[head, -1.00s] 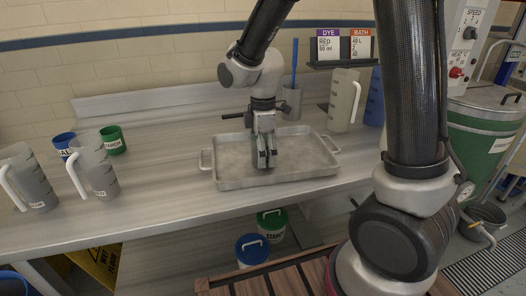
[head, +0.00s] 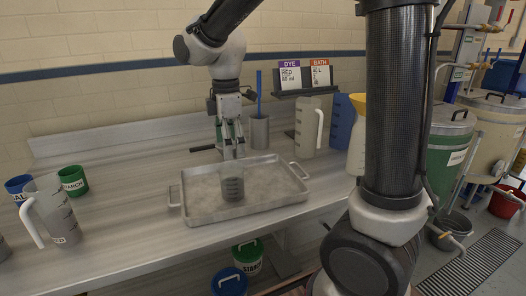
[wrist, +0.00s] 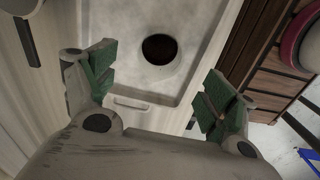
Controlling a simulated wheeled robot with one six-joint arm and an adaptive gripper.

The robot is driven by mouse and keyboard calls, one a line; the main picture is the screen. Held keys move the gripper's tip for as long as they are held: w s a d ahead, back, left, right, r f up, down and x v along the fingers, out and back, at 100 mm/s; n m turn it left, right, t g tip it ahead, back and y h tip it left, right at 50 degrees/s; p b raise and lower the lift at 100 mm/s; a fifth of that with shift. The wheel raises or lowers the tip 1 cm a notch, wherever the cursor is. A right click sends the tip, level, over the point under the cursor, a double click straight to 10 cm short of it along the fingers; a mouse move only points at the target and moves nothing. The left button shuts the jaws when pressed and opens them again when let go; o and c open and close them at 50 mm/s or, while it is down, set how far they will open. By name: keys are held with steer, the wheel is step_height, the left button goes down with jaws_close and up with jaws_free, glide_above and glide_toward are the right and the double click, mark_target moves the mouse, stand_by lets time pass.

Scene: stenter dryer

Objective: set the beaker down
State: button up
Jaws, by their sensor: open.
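The beaker (head: 232,186) is a small clear vessel with dark liquid at its bottom. It stands upright in the grey metal tray (head: 190,212) on the bench. In the wrist view the beaker (wrist: 160,50) shows from above as a dark round with a pale rim, on the floor of the tray (wrist: 205,28). My gripper (head: 229,149) is above and behind the beaker, apart from it. In the wrist view my gripper (wrist: 158,90) has its green-padded fingers spread wide with nothing between them.
A metal pot (head: 260,132), a pale jug (head: 307,128), a blue jug (head: 341,122) and a yellow-topped container (head: 357,135) stand behind and right. Bench left of the tray is clear.

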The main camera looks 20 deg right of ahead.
steer(key=s+d+r+m+t, duration=0.2)
steer(key=s+d+m, duration=0.6)
steer(key=s, duration=0.1)
steer(key=s+d+r+m+t, duration=0.2)
steer(key=s+d+m, duration=0.7)
steer(key=shift+s+r, duration=0.4)
